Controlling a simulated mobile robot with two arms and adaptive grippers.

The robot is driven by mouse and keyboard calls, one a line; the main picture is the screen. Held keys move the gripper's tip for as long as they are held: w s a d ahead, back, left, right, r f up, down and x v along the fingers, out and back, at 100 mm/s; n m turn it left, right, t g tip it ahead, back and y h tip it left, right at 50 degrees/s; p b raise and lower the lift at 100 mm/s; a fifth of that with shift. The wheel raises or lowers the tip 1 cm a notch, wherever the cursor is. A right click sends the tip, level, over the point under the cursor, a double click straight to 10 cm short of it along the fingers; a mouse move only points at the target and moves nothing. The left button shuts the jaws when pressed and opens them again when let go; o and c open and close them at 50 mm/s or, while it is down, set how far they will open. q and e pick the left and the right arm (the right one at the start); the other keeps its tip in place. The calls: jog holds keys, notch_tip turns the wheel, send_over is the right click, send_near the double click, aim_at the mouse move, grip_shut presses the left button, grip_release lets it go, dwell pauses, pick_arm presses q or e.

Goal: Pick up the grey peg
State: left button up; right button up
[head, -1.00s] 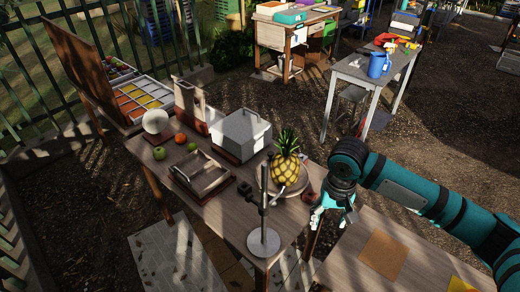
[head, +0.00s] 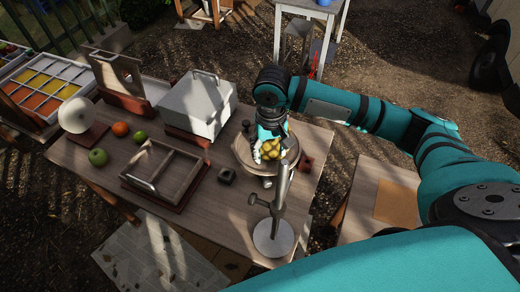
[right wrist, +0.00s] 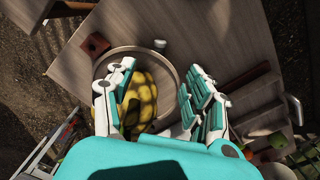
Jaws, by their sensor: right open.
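A small light-grey piece (head: 267,182), which looks like the grey peg, stands at the front edge of the round board (head: 243,158). It shows in the right wrist view (right wrist: 160,43) just beyond the board's rim. My right gripper (head: 268,140) is above the board, over the yellow pineapple (head: 270,154). In the right wrist view my right gripper (right wrist: 160,78) is open, its fingers apart. The pineapple (right wrist: 140,100) lies under and beside the left-hand fingers, partly hidden. The light-grey piece is apart from the fingers. My left gripper is out of view.
A metal stand (head: 272,238) with an upright post rises in front of the board. A reddish block (head: 306,162) and a dark block (head: 227,174) flank it. A lidded grey box (head: 200,105) and a framed tray (head: 165,172) stand to the left.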

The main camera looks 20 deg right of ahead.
aim_at(268, 183)
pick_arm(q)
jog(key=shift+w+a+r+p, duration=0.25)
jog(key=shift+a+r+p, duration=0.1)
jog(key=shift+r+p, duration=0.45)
pick_arm(e)
notch_tip(268, 183, down, 18)
jog(key=shift+w+r, duration=0.1)
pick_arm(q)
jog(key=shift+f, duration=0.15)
pick_arm(e)
grip_shut()
